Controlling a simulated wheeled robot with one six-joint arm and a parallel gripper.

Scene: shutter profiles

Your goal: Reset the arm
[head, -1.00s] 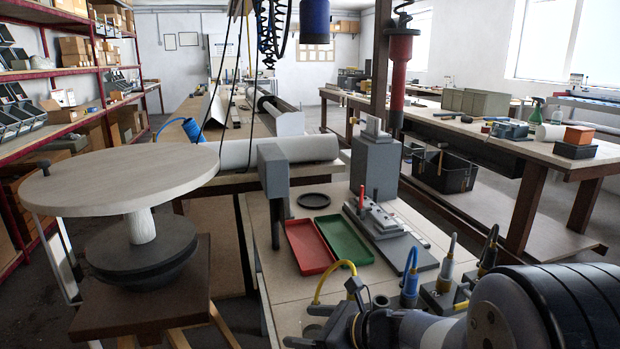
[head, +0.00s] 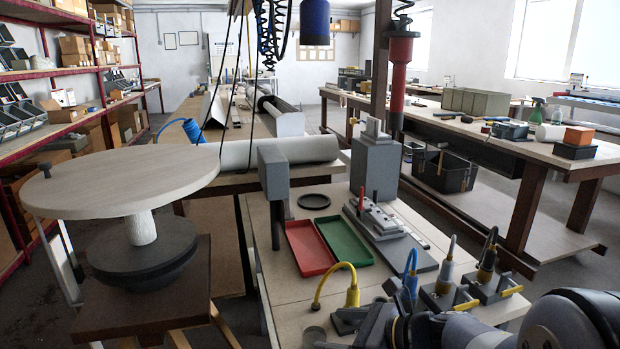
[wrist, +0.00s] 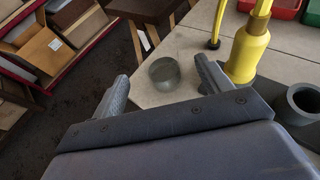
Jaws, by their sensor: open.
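My gripper (head: 376,325) is at the bottom of the head view, low at the near part of the workbench (head: 283,283), partly cut off by the lower edge. In the wrist view its two fingers (wrist: 161,70) are spread wide with nothing held between them. A small grey cup (wrist: 165,74) stands on the bench corner beyond the fingers. A yellow tool (wrist: 246,48) with a hose stands just past the right finger; it also shows in the head view (head: 352,296).
Blue (head: 411,276), grey (head: 446,270) and black (head: 487,262) hosed tools stand in holders right of the yellow one. Red (head: 309,249) and green (head: 343,241) trays lie behind. A round table (head: 120,180) stands left. The bench between trays and yellow tool is clear.

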